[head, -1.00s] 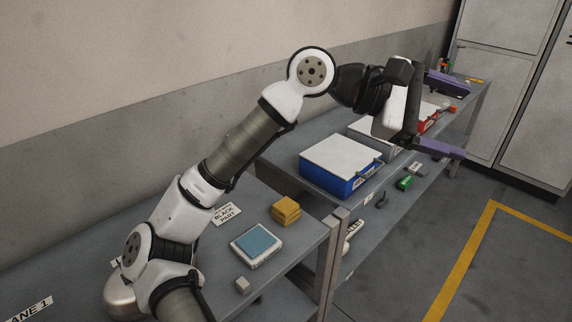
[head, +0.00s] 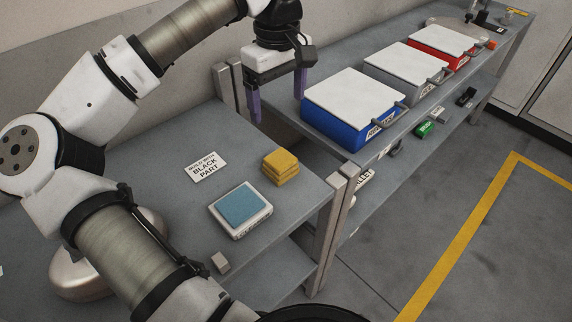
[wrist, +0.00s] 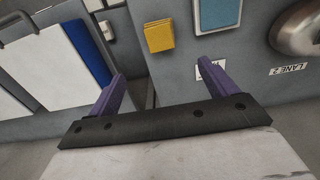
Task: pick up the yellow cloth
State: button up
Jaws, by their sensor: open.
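The yellow cloth (head: 281,167) is a small folded stack on the grey bench, near its right end in the head view. It also shows in the wrist view (wrist: 159,36), beyond the fingertips and between them. My gripper (head: 277,98) points down with its two purple fingers apart and nothing between them. It is up and behind the cloth in the head view, near the gap between the two benches. The gripper also shows in the wrist view (wrist: 168,85). The cloth is apart from the fingers and fully visible.
A white tray with a blue pad (head: 240,209) lies close in front of the cloth. A "black part" card (head: 206,167) lies left of it, and a small grey block (head: 220,262) sits nearer. Blue (head: 335,137), grey (head: 389,85) and red (head: 463,60) lidded bins stand on the adjoining bench.

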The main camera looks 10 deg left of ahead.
notch_tip(320, 180, down, 2)
jog(key=s+b, duration=0.1)
jog(key=b, duration=0.1)
jog(key=p, duration=0.1)
send_near(280, 159)
jog(key=f, duration=0.5)
jog(key=shift+s+f, duration=0.1)
jog(key=shift+s, duration=0.15)
jog(key=shift+w+f+p, duration=0.15)
jog(key=shift+f+p, duration=0.75)
jog(key=shift+f, duration=1.8)
jog(key=shift+c, duration=0.5)
jog(key=c, duration=1)
